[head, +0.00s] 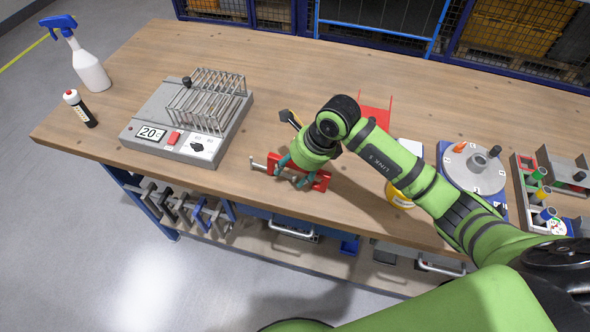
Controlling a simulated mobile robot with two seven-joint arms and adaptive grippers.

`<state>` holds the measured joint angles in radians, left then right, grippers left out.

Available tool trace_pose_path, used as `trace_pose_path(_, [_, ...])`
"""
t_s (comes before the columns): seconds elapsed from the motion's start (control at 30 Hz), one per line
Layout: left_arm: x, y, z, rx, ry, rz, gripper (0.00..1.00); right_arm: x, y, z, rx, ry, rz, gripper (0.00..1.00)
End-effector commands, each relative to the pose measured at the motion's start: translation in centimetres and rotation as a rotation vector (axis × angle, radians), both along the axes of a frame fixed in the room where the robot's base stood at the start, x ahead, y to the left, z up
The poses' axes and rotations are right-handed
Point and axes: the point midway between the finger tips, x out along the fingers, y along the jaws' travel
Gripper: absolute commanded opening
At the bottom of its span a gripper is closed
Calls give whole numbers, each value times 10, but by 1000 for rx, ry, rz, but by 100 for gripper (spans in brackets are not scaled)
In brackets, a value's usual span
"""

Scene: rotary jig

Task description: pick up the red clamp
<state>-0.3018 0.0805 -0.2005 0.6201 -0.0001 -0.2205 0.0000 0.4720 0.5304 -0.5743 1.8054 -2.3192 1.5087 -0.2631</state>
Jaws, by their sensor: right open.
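The red clamp (322,181) lies on the wooden workbench (130,75) near its front edge. It has a red body and a metal screw end sticking out to the left. My right gripper (293,182) is directly over the clamp, with its teal fingers open and reaching down around or beside the clamp's body. I cannot tell whether the fingers touch it. The wrist and green arm hide part of the clamp. My left gripper is not in the picture.
A grey device (143,118) with a wire rack stands to the left. A spray bottle (90,70) and a marker-like bottle (80,108) stand farther left. A red bracket (376,102) stands behind my arm. The rotary jig (463,179) and a parts tray (523,190) are at the right.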

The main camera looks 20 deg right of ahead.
Motion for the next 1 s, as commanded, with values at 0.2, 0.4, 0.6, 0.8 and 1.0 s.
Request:
trace_pose_path(0.2, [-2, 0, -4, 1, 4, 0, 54, 0, 0, -3, 0, 0, 0, 56])
trace_pose_path(0.4, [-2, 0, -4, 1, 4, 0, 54, 0, 0, -2, 1, 1, 0, 56])
trace_pose_path(0.6, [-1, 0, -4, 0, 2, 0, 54, 0, 0, -2, 0, 0, 0, 4])
trace_pose_path(0.8, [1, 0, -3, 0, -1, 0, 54, 0, 1, -1, 2, -2, 0, 0])
trace_pose_path(1.0, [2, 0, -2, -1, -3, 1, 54, 0, 1, -1, 3, -1, 0, 0])
